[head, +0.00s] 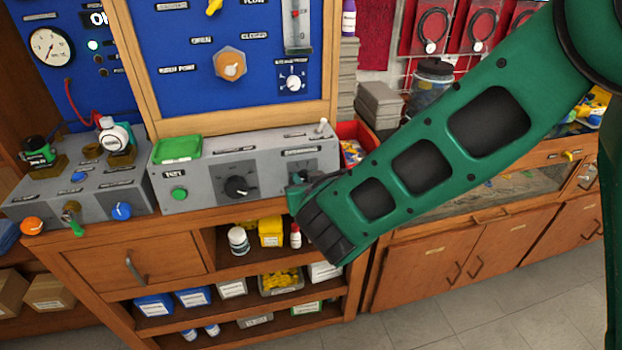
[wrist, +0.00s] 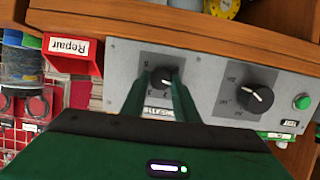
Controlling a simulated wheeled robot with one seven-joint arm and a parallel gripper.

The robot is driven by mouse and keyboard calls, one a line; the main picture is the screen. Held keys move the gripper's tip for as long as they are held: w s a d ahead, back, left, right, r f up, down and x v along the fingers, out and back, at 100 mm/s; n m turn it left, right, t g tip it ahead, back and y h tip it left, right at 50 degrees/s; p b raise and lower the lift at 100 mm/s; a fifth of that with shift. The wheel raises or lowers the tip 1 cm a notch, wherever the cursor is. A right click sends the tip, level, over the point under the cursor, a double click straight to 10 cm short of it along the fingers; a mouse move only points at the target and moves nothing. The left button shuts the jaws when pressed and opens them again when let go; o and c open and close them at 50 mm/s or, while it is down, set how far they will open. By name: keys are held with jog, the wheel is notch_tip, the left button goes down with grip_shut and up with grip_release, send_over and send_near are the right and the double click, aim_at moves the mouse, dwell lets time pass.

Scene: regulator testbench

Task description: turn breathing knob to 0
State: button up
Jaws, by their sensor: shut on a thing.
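A small black knob (wrist: 163,77) with a white mark sits on the grey control box between my fingertips in the wrist view. It appears to be the breathing knob; its label below is partly covered by my fingers, and the mark's exact setting is too small to read. My gripper (wrist: 159,85) is shut on this knob, one finger at each side. In the head view my gripper (head: 298,182) reaches the right end of the grey control box (head: 212,180), and it hides the knob there.
A larger black knob (head: 238,187) and a green button (head: 179,194) are on the same box. A green tray (head: 178,149) lies on its top left. A red Repair bin (wrist: 72,55) stands beside the box. A blue panel (head: 190,60) rises behind; shelves are below.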

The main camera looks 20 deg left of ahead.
jog(key=shift+w+d+n+t+h, duration=0.1)
jog(key=shift+n+t+h, duration=0.3)
jog(key=shift+n, duration=1.45)
jog(key=shift+w+n+t+h, duration=0.1)
jog(key=shift+n+t+h, duration=0.3)
jog(key=shift+n, duration=1.45)
jog(key=o, duration=1.1)
jog(key=shift+c, duration=0.2)
jog(key=shift+s+f, duration=0.1)
jog(key=shift+s, duration=0.5)
jog(key=v, duration=0.9)
jog(key=shift+s+d+r, duration=0.2)
jog(key=shift+d+r, duration=0.1)
